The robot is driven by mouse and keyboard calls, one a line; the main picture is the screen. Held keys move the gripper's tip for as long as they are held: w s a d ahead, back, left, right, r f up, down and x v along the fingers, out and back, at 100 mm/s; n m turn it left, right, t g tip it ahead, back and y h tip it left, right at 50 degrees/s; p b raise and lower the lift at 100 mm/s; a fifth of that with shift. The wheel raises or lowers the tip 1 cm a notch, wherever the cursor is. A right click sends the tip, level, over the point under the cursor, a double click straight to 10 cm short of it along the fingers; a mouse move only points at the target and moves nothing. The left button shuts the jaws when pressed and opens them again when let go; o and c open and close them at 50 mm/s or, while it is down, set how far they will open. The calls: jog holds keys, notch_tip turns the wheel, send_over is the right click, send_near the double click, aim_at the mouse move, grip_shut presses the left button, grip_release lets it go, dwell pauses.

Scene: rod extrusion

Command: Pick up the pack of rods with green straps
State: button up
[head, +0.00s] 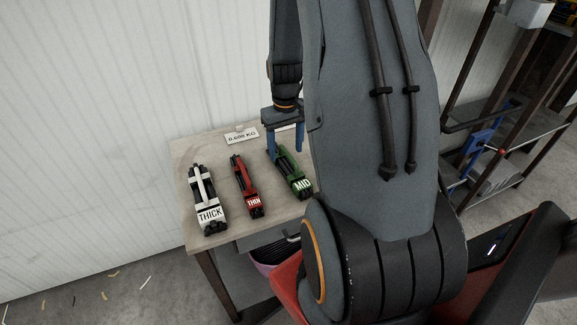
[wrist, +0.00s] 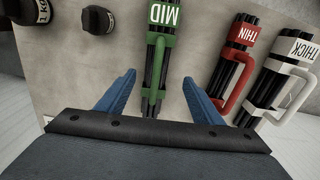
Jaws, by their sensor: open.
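The pack of dark rods with green straps (head: 290,172) lies on the table at the right of the row, its green label reading MID. In the wrist view the green pack (wrist: 158,62) runs lengthwise, with its green handle in the gap ahead of my gripper. My gripper (wrist: 158,88) has two blue fingers spread apart, one on each side of the pack's near end. In the head view my gripper (head: 285,150) hangs over the far end of the pack. It is open and empty. My arm covers part of the table's right side.
A red THIN pack (head: 246,186) and a white THICK pack (head: 206,198) lie to the left on the wooden table (head: 185,158). A scale display (head: 242,135) reads 0.000 KG at the back. Dark weights (wrist: 98,19) show in the wrist view. A white wall stands behind.

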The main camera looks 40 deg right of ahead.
aim_at(288, 165)
notch_tip(288, 165, down, 2)
jog(key=shift+f, duration=0.1)
jog(key=f, duration=0.1)
jog(key=f+p, duration=0.2)
jog(key=shift+s+d+f, duration=0.15)
jog(key=shift+d, duration=0.15)
jog(key=shift+f, duration=0.75)
jog(key=c, duration=1.5)
jog(key=shift+r, duration=0.15)
